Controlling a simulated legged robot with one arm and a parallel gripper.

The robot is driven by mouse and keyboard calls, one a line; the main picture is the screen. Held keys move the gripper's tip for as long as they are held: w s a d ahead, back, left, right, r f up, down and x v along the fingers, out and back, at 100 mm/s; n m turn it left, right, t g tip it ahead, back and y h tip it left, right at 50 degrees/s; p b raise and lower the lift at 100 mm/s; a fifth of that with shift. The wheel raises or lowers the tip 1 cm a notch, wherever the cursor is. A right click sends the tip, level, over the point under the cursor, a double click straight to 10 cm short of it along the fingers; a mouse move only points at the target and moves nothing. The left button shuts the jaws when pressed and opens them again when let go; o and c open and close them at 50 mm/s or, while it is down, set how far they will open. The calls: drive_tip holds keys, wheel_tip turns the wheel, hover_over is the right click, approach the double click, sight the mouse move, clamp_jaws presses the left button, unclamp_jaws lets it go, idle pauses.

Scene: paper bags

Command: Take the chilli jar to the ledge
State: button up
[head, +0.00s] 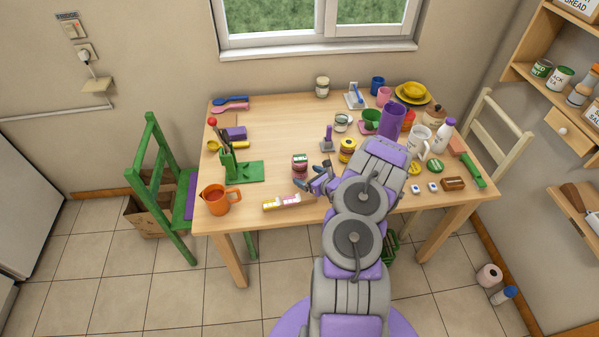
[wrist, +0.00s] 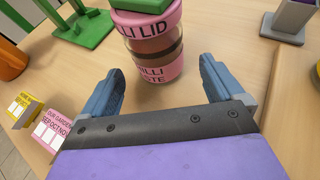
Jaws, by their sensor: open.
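A white window ledge (head: 318,50) runs along the wall behind the table.
A green stand (head: 245,171) and orange mug (head: 219,199) are to the jar's left. Small calendar blocks (head: 283,202) lie at the table's front edge. A grey-based stand (wrist: 288,20) and yellow-labelled jar (head: 347,150) are to the right. The table behind the jar is fairly clear.

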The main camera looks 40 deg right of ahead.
sight(305, 173)
drive_tip(key=shift+r+b+x, duration=0.15)
drive_tip(key=shift+b+x, duration=0.2)
drive_tip(key=shift+x, duration=0.8)
drive_tip(key=shift+r+b+x, duration=0.15)
drive_tip(key=shift+b+x, duration=0.15)
drive_tip(key=shift+x, duration=0.85)
drive_tip(key=shift+w, duration=0.5)
drive_tip(key=shift+a, duration=0.1)
drive_tip(key=c, duration=1.3)
